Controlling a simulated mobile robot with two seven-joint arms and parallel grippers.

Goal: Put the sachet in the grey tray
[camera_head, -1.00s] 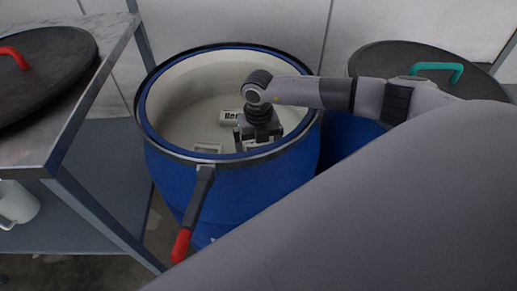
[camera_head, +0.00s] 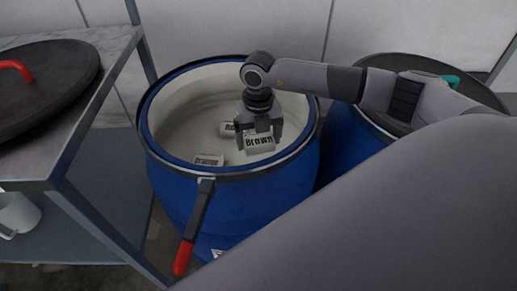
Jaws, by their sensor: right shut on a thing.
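My right gripper (camera_head: 259,135) reaches down into the open blue drum (camera_head: 225,190) and is shut on a pale sachet (camera_head: 262,146) with "Brown" printed on it. The sachet is held below the fingers, inside the drum's rim. Two more pale labelled sachets lie lower in the drum: one (camera_head: 227,129) behind the gripper and partly hidden by it, one (camera_head: 208,160) near the front wall. I see no grey tray in this view. My left gripper is not in view.
A closed drum with a dark lid (camera_head: 380,105) and green handle stands to the right, partly behind my arm. A metal table (camera_head: 95,60) at left bears a dark lid (camera_head: 55,75) with a red handle. A red-tipped lever (camera_head: 183,255) hangs at the drum's front.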

